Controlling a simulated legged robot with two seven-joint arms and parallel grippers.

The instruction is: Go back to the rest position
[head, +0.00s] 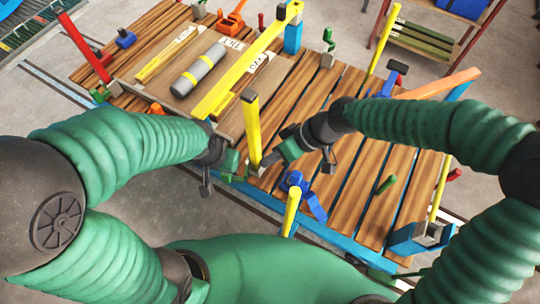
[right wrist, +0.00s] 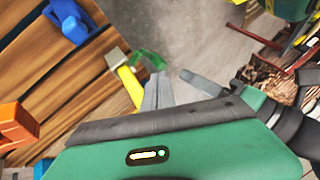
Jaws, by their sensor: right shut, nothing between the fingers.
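In the head view both my green-sleeved arms reach over a wooden slatted table (head: 335,95). My right gripper (head: 256,172) comes in from the right, beside the foot of an upright yellow post (head: 252,125). It is shut with nothing held. In the right wrist view its grey fingers (right wrist: 158,92) show beyond the green gripper body. My left gripper (head: 206,188) is at the table's near edge, close to the right one and left of the yellow post. It is small and partly hidden, so its jaws cannot be read.
A blue clamp (head: 305,195) and another yellow post (head: 291,210) stand at the near edge. A shelf (head: 425,40) stands back right on open floor.

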